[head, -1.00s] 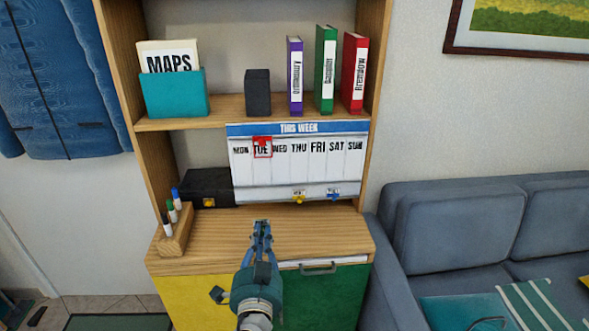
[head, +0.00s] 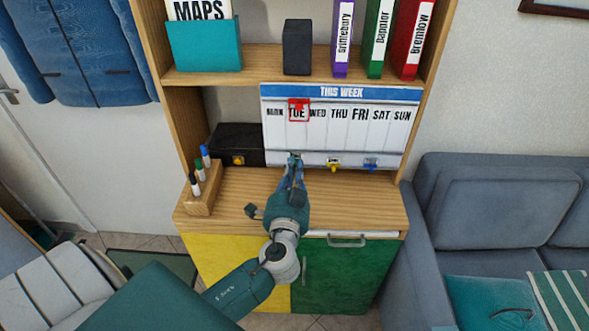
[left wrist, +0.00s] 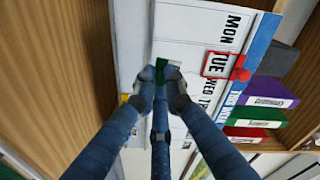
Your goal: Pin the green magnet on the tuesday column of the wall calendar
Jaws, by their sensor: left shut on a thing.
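The wall calendar (head: 342,92) hangs under the shelf, with day columns from MON to SUN below a blue band. A red frame with a red tab (head: 298,106) surrounds the TUE label; it also shows in the left wrist view (left wrist: 240,74). My left gripper (head: 294,160) is in front of the calendar's lower part, below the TUE label in the head view. It is shut on the green magnet (left wrist: 161,70), which shows between the fingertips in the left wrist view. Whether the magnet touches the calendar cannot be told. My right gripper is out of view.
A yellow magnet (head: 333,163) and a blue magnet (head: 371,164) sit on the calendar's bottom strip. A black box (head: 236,143) and a wooden pen holder (head: 204,192) stand at the left. Binders (head: 379,40) stand on the shelf above. The wooden cabinet top (head: 355,204) is mostly clear.

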